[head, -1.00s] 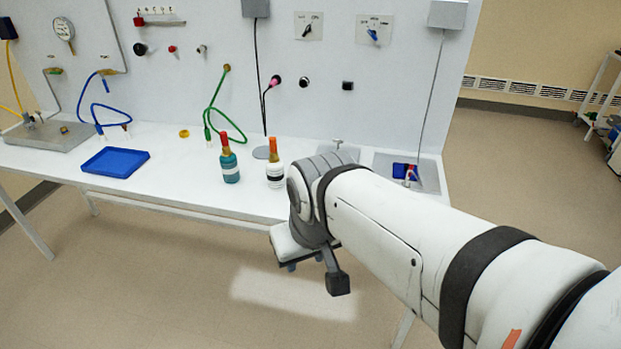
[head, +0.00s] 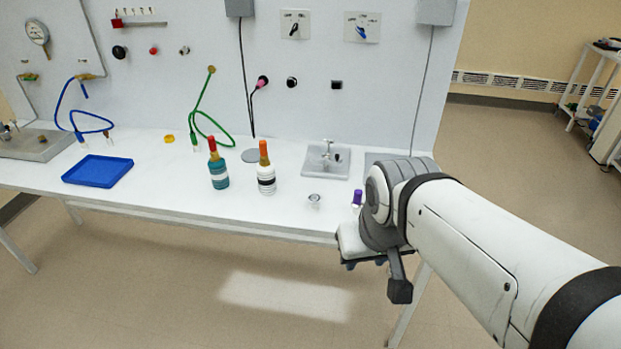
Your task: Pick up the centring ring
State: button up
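A small silvery, round piece (head: 314,200) lies on the white bench near its front edge, right of the white bottle. It may be the centring ring, but it is too small to be sure. A small yellow round piece (head: 168,138) lies farther back on the left. My gripper (head: 366,263) hangs in front of the bench's front edge, right of and nearer than the silvery piece, and apart from it. My wrist hides most of the gripper, so its opening cannot be seen.
A teal bottle (head: 218,173) and a white bottle (head: 266,178) stand upright left of the silvery piece. A purple item (head: 357,197) stands close to my wrist. A small sink (head: 338,168) lies behind. A blue tray (head: 97,171) sits at left. The bench (head: 240,207) is clear in front.

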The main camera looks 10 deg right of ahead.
aim_at(313, 195)
jog(key=u, duration=0.05)
jog(key=i, duration=1)
jog(key=z, duration=0.05)
